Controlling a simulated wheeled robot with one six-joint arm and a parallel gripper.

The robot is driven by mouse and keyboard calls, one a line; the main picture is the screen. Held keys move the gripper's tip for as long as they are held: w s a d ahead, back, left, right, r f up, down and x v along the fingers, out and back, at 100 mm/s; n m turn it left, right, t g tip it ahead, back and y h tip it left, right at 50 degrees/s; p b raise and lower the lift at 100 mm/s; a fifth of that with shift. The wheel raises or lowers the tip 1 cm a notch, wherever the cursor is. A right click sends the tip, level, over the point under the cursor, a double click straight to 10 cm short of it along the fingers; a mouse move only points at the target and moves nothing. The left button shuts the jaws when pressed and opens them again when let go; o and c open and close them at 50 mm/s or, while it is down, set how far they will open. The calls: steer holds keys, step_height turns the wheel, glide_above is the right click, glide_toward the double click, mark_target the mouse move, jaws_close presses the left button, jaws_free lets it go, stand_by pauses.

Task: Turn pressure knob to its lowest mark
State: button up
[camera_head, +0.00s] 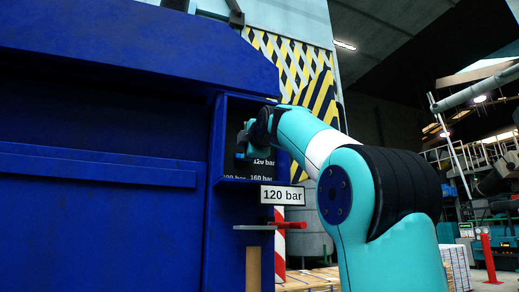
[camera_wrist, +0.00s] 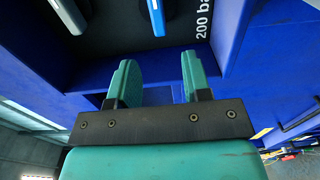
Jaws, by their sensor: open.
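The black pressure panel (camera_head: 241,166) sits in a recess of the blue machine, with "120 bar" and "160 bar" labels and another partly hidden label. My gripper (camera_head: 245,135) is at this recess and covers the knob area in the head view. In the wrist view my gripper (camera_wrist: 158,62) is open, with two teal fingers apart and nothing between them. Beyond the fingertips, the panel (camera_wrist: 185,35) shows a "200 ba…" label, cut off. A pale blue-sided bar (camera_wrist: 155,16) stands out from it, apart from the fingers; I cannot tell if it is the knob.
Another pale bar (camera_wrist: 69,14) shows at upper left in the wrist view. Blue recess walls (camera_head: 218,140) enclose the panel closely.

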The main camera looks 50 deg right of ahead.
steer(key=b+v, duration=0.2)
steer(key=v, duration=0.7)
steer(key=shift+s, duration=0.2)
steer(key=w+a+f+m+g+y, duration=0.1)
steer(key=w+a+f+g+y, duration=0.2)
steer(key=a+f, duration=0.5)
steer(key=w+a+f+y, duration=0.3)
steer(key=a+f+y, duration=0.1)
steer(key=f, duration=0.8)
steer(key=w+a+f+m+g+y, duration=0.1)
steer(key=w+a+f+g+y, duration=0.2)
steer(key=a+f, duration=0.45)
steer(key=s+a+f+m+g+y, duration=0.1)
steer(key=s+a+f+g+y, duration=0.1)
steer(key=s+a+f+g, duration=0.2)
steer(key=s+a+f+m+g+y, duration=0.1)
steer(key=s+a+f+g, duration=0.4)
steer(key=s+a+f, duration=0.6)
steer(key=s+f, duration=0.7)
steer(key=f, duration=0.5)
steer(key=shift+f+m+y, duration=0.35)
steer(key=shift+m+y, duration=0.05)
steer(key=shift+w, duration=0.1)
steer(key=shift+c, duration=0.2)
